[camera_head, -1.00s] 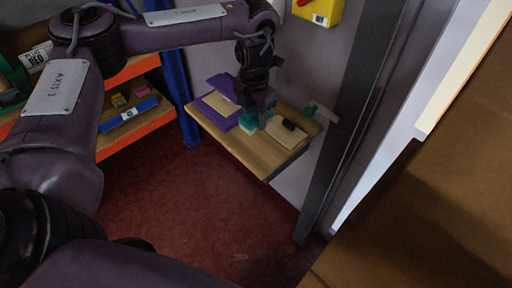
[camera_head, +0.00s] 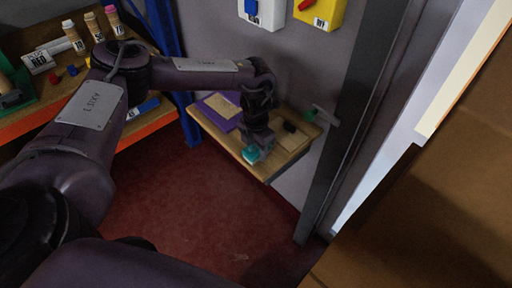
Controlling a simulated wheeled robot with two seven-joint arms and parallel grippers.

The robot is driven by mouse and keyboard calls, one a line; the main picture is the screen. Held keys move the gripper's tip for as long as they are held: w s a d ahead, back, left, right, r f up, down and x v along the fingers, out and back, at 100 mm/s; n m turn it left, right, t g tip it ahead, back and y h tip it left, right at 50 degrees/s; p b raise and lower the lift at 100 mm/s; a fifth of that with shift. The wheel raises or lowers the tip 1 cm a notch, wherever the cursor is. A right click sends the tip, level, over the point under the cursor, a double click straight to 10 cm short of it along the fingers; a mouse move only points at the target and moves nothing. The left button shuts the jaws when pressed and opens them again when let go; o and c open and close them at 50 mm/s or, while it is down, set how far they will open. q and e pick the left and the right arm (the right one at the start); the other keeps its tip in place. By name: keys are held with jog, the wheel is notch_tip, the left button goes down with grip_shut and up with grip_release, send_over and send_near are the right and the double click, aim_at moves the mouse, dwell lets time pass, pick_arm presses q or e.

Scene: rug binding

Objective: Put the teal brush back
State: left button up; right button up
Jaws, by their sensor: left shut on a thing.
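My left gripper (camera_head: 254,148) is shut on a small teal thing (camera_head: 250,155), which looks like the teal brush. It holds it over the front edge of the small wooden wall table (camera_head: 275,162). The gripper covers much of the brush, so its full shape is hidden. I cannot tell whether it touches the table. My right gripper is not in view.
On the table lie a purple piece with a beige piece (camera_head: 218,106) at left, and a beige board with a black block (camera_head: 289,127) at right. A green and grey fitting (camera_head: 316,114) is behind. Shelves (camera_head: 150,123) stand left; red floor (camera_head: 200,215) is clear.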

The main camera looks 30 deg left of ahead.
pick_arm(q)
jog(key=o, duration=0.9)
notch_tip(320, 180, up, 11)
jog(key=shift+r+b, duration=0.1)
jog(key=shift+b, duration=0.7)
jog(key=shift+r, duration=0.45)
